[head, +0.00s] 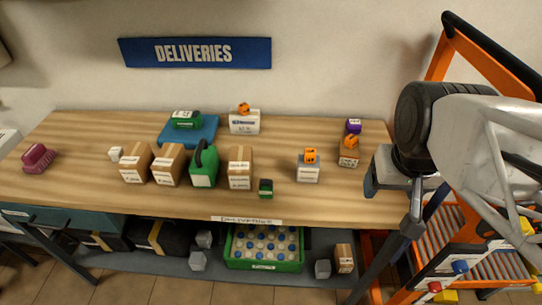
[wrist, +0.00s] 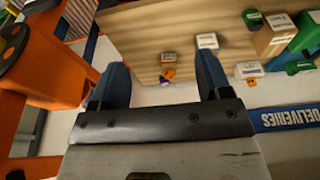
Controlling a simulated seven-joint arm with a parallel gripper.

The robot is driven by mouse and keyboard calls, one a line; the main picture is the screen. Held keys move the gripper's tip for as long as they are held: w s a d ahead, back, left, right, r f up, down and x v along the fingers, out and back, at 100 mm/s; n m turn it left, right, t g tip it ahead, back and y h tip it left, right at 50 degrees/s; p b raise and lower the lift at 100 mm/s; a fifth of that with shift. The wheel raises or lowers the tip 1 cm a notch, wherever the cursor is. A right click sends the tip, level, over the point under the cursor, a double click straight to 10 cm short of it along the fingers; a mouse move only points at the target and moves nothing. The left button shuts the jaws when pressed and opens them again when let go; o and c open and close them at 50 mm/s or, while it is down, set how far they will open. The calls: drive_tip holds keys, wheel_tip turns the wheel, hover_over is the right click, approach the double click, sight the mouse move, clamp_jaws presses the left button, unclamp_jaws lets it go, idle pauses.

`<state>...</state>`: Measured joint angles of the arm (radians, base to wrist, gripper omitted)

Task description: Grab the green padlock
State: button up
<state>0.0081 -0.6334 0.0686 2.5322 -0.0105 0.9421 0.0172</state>
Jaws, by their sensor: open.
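A small green and dark block-like thing (head: 265,188), which may be the green padlock, sits near the front edge of the wooden table, right of a brown carton. Its details are too small to be sure. It also shows near the top of the wrist view (wrist: 252,18). My gripper (head: 383,172) is at the table's right end in the head view, well to the right of it. In the wrist view my gripper (wrist: 160,75) has its two dark blue fingers wide apart with nothing between them.
A white box (head: 308,173) with an orange item and a brown box (head: 348,158) with orange and purple items stand between. A green jug (head: 204,165) and cartons (head: 240,167) stand left. An orange frame (head: 485,55) is at right. Bare table lies around the green thing's right.

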drive_tip(key=c, duration=0.3)
drive_tip(key=shift+c, duration=0.2)
drive_tip(key=m+g+y, duration=0.3)
drive_tip(key=m+y, duration=1)
drive_tip(key=m, duration=0.4)
approach(266, 185)
drive_tip(key=f, duration=0.1)
drive_tip(key=a+f, duration=0.1)
drive_tip(key=f, duration=0.1)
drive_tip(key=shift+s+a, duration=0.2)
drive_tip(key=shift+a, duration=0.15)
drive_tip(key=shift+w+a+f+m+t+y, duration=0.2)
drive_tip(key=shift+w+f+m+t+y, duration=0.15)
drive_tip(key=shift+w+f+m, duration=0.25)
drive_tip(key=shift+a+f, duration=0.1)
